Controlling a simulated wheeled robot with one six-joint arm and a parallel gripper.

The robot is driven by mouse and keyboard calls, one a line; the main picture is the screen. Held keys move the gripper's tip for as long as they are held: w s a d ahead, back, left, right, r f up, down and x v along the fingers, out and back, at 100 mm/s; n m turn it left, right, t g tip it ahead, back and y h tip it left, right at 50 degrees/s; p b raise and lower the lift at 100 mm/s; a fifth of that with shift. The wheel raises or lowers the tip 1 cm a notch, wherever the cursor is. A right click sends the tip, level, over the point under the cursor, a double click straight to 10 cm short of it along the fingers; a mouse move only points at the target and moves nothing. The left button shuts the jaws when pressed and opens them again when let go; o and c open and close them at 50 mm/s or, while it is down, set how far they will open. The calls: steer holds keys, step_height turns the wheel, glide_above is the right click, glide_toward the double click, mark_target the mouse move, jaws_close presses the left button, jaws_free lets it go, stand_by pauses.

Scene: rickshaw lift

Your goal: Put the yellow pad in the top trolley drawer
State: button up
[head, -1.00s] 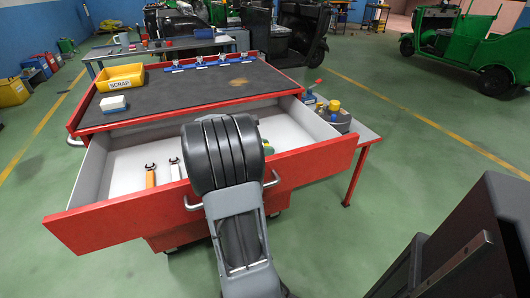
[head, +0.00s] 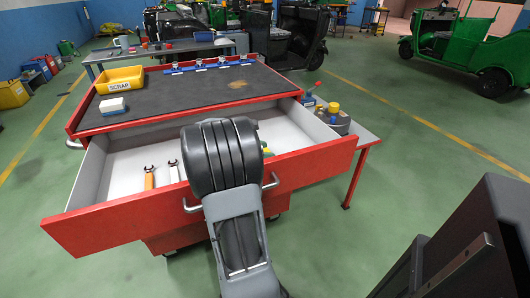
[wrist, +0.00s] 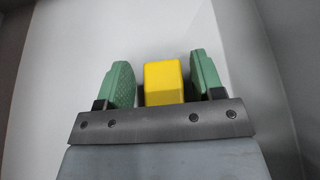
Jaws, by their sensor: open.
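The red trolley's top drawer (head: 88,232) is pulled open, with a white inside. In the wrist view the yellow pad (wrist: 163,82) lies between the two green fingers of my gripper (wrist: 161,84), with a visible gap on the right side and a narrower one on the left. The fingers are open and low over the white drawer floor (wrist: 70,60). In the head view my arm hides most of the gripper and the pad; only a small yellow-green patch shows beside the arm, inside the drawer.
An orange-handled wrench (head: 149,178) and a silver wrench (head: 174,172) lie in the drawer's left part. The trolley top holds a yellow SCRAP bin (head: 119,80) and a white-and-blue block (head: 112,105). A side shelf (head: 362,134) with bottles stands at the right.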

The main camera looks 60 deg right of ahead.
steer(key=p+v, duration=0.2)
steer(key=v, duration=1)
steer(key=shift+r+p, duration=0.15)
steer(key=shift+p, duration=0.25)
